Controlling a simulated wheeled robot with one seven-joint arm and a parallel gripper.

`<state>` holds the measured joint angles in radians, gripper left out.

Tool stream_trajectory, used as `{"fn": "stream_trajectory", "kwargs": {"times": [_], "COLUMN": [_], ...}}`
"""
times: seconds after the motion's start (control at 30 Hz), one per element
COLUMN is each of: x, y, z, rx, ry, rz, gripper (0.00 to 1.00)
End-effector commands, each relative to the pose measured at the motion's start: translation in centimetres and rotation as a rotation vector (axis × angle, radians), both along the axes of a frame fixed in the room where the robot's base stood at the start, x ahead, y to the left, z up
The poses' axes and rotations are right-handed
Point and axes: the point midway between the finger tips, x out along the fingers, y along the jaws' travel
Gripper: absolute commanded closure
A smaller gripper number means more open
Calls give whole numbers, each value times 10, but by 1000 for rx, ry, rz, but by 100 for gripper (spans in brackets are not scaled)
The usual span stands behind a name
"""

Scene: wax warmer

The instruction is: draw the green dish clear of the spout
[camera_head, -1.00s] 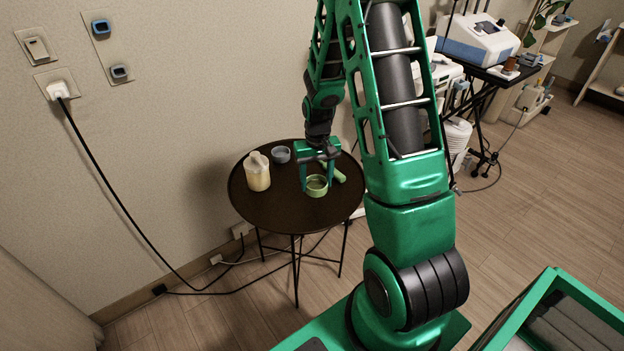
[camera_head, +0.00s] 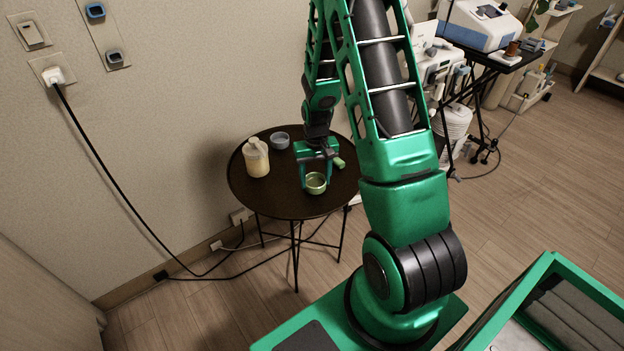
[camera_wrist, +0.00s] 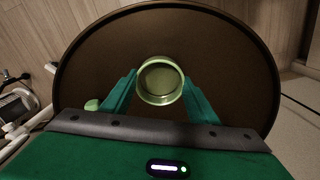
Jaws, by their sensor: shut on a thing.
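The green dish (camera_head: 316,187) is a small round pale-green cup near the front of the round dark table (camera_head: 270,203). My gripper (camera_head: 316,181) reaches down from above and is shut on the dish, with one finger at each side. In the wrist view the dish (camera_wrist: 160,98) sits upright between the fingertips of my gripper (camera_wrist: 160,84), and its inside looks empty. I cannot tell whether it touches the tabletop. A light-green rounded piece (camera_head: 339,162) shows behind and right of the dish, partly hidden by my gripper. I cannot tell if it is the spout.
A cream jug (camera_head: 256,160) stands at the table's left, and a small grey bowl (camera_head: 279,141) at its back. The table's front left is bare. A black cable (camera_head: 105,168) runs down the wall. A dark stand with a white device (camera_head: 478,28) is at the back right.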

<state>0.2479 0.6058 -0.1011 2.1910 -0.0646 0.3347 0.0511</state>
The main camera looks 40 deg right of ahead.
Motion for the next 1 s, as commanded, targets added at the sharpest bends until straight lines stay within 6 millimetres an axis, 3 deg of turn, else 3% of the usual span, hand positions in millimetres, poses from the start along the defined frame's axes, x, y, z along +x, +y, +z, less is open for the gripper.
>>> {"fn": "stream_trajectory", "kwargs": {"times": [0.8, 0.83, 0.9, 1.0], "x": [0, 1, 1, 1], "y": [1, 1, 1, 1], "z": [-11, -11, -11, -11], "rx": [0, 0, 0, 0], "ry": [0, 0, 0, 0], "rz": [1, 1, 2, 2], "gripper": [75, 39, 24, 24]}}
